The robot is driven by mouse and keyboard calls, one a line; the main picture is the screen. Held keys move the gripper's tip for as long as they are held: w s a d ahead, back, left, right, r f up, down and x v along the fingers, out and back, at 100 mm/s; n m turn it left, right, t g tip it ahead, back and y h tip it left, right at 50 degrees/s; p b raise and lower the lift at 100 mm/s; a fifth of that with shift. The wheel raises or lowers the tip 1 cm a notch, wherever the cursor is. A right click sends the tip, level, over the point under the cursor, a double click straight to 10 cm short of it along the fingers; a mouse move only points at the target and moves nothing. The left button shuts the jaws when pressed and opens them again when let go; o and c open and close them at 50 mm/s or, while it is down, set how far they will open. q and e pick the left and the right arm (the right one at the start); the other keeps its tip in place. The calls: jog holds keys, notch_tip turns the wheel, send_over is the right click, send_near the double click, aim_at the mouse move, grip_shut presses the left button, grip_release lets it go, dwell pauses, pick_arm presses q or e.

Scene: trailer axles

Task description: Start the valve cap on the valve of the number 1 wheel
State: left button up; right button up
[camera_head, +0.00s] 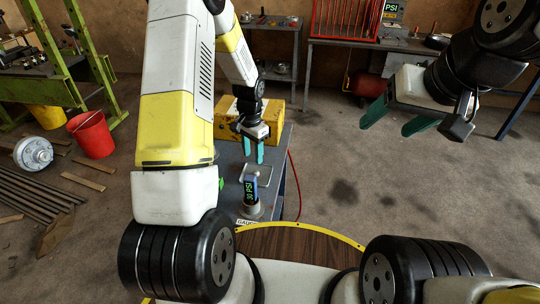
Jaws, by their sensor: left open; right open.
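My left gripper (253,157) is open, its teal fingers pointing down above the grey bench. It is just behind a small pale tray (262,171) and a gauge (251,189) with a PSI display. I see nothing between its fingers. My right gripper (387,126) is open and empty, raised over the floor at the right. I cannot make out the valve cap. No number 1 wheel or its valve can be identified in this view; my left arm hides part of the scene.
A yellow box (285,112) stands on the bench (226,165) behind my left gripper. A red hose (296,185) hangs at its right edge. A hub (33,153), a red bucket (92,135) and a green stand (52,55) are at the left. The right floor is open.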

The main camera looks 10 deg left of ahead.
aim_at(256, 172)
pick_arm(q)
jog(key=f, duration=0.8)
jog(key=shift+d, duration=0.35)
jog(key=shift+r, duration=0.1)
jog(key=shift+c, duration=0.5)
grip_shut()
